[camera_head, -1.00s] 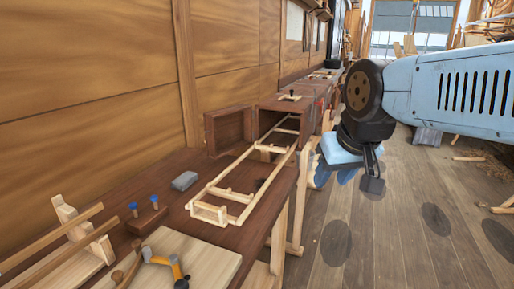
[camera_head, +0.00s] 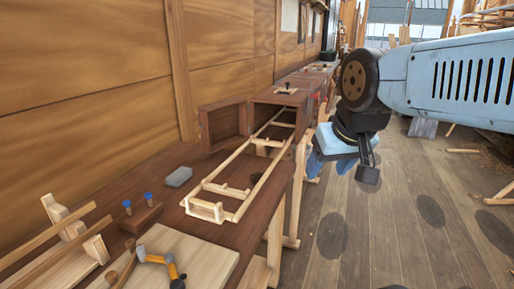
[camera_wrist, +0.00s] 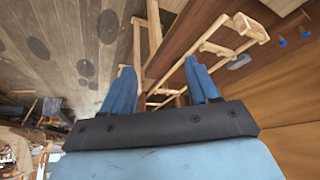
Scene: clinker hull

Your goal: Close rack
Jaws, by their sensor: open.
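The rack (camera_head: 246,176) is a pale wooden frame with rails and crossbars. It sticks far out of a dark wooden box (camera_head: 286,104) on the bench, towards the near side. The box's door (camera_head: 225,125) stands open to the left. My gripper (camera_head: 334,168) is to the right of the rack and box, past the bench edge, apart from both. In the wrist view my gripper (camera_wrist: 163,92) has its two blue fingers spread with nothing held between them. The rack (camera_wrist: 228,42) shows beyond the fingers, upper right. Its far end inside the box is hidden.
On the bench (camera_head: 262,226) lie a grey block (camera_head: 179,177), a wooden block with blue-topped pegs (camera_head: 140,216), and an orange-and-black tool (camera_head: 163,262) on a pale board. A wooden wall rises behind. The floor (camera_head: 400,235) right of the bench is mostly clear.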

